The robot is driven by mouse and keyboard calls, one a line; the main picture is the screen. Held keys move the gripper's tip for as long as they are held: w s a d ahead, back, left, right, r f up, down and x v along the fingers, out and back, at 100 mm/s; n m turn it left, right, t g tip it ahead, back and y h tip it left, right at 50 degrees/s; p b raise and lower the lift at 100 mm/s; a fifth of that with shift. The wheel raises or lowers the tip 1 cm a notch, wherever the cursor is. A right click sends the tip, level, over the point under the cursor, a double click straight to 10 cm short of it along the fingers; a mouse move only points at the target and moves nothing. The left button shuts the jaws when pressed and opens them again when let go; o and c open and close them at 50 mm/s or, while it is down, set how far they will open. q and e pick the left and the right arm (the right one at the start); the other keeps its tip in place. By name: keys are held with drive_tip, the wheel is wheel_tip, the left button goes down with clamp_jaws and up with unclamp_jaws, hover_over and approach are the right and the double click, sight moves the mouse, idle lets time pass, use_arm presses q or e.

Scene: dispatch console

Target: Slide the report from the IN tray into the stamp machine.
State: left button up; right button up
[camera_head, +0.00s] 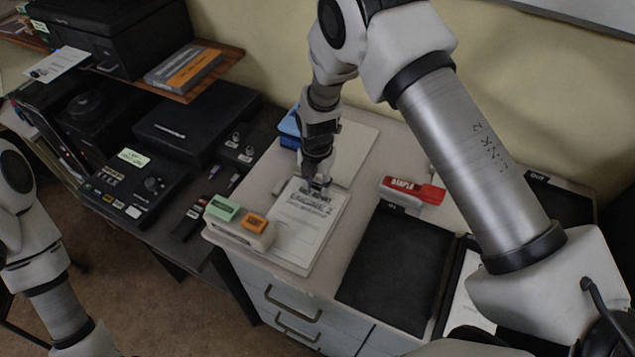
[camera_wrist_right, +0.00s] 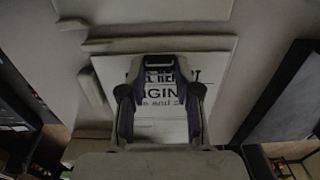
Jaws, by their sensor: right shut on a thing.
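The report (camera_head: 306,222), a white sheet with dark printed title, lies on the light cabinet top, its left edge against or under the stamp machine (camera_head: 238,232); I cannot tell how far in it is. The stamp machine is a pale box with a green and an orange button. My right gripper (camera_head: 318,184) is shut on the report's far edge. In the right wrist view the gripper (camera_wrist_right: 158,125) sits over the title of the report (camera_wrist_right: 110,72). The black IN tray (camera_head: 393,262) looks empty. Only part of my left arm shows; its gripper is out of view.
The OUT tray (camera_head: 560,203) is at the right, partly behind my right arm. A pale folder (camera_head: 352,150) lies behind the report. The dark console desk (camera_head: 135,190) is at the left.

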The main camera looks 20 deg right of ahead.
drive_tip(key=shift+w+a, duration=0.2)
drive_tip(key=shift+w, duration=0.05)
idle(0.5)
drive_tip(key=o, duration=1.2)
drive_tip(key=shift+w+a, duration=0.1)
drive_tip(key=shift+c, duration=0.2)
drive_tip(key=o, duration=0.5)
drive_tip(key=shift+o, duration=0.2)
